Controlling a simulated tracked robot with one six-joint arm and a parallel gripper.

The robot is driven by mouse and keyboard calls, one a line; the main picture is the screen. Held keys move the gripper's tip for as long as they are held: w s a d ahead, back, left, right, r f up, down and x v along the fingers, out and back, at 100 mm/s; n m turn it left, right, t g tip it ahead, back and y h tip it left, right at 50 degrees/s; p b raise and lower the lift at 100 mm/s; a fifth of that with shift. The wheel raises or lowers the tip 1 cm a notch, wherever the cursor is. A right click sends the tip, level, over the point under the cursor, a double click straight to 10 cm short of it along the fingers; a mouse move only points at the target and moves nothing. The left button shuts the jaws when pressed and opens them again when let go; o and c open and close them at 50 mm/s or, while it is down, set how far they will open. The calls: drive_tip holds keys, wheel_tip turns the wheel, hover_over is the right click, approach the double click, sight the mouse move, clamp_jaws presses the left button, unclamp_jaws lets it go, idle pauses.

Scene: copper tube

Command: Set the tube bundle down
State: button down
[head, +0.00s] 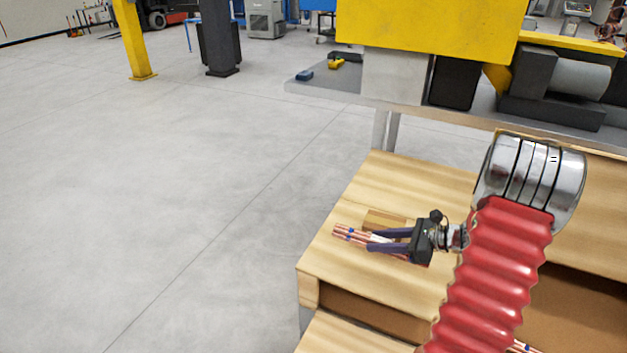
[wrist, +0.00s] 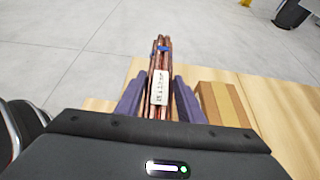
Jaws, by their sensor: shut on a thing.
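The tube bundle (head: 350,235) is several copper tubes tied with blue bands, with a white label in the middle. In the wrist view the bundle (wrist: 163,55) lies between the two dark purple fingers and points away from my wrist. My gripper (head: 384,241) is shut on the bundle, over the left part of the wooden bench top (head: 345,262). I cannot tell whether the bundle touches the wood.
A small cardboard box (wrist: 222,104) sits right beside the gripper; it also shows behind the bundle in the head view (head: 384,219). A yellow machine (head: 430,25) on a grey table stands behind the bench. Open concrete floor (head: 180,200) lies to the left.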

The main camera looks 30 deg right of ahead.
drive_tip(key=shift+w+d+f, duration=0.2)
drive_tip(key=w+a+f+n+y, duration=0.1)
drive_tip(key=w+a, duration=0.1)
drive_tip(key=a, duration=0.8)
drive_tip(key=w+a+f+n+g, duration=0.1)
drive_tip(key=w+a, duration=0.2)
drive_tip(key=a, duration=0.8)
drive_tip(key=w+a+f+n+g+y, duration=0.1)
drive_tip(key=w+a, duration=0.2)
drive_tip(key=a, duration=0.7)
drive_tip(key=shift+a+f+y, duration=0.15)
drive_tip(key=shift+a+y, duration=0.15)
drive_tip(key=shift+a, duration=0.05)
drive_tip(key=shift+m+t+h, duration=1.7)
drive_tip(key=shift+m+h, duration=0.5)
drive_tip(key=shift+m, duration=0.2)
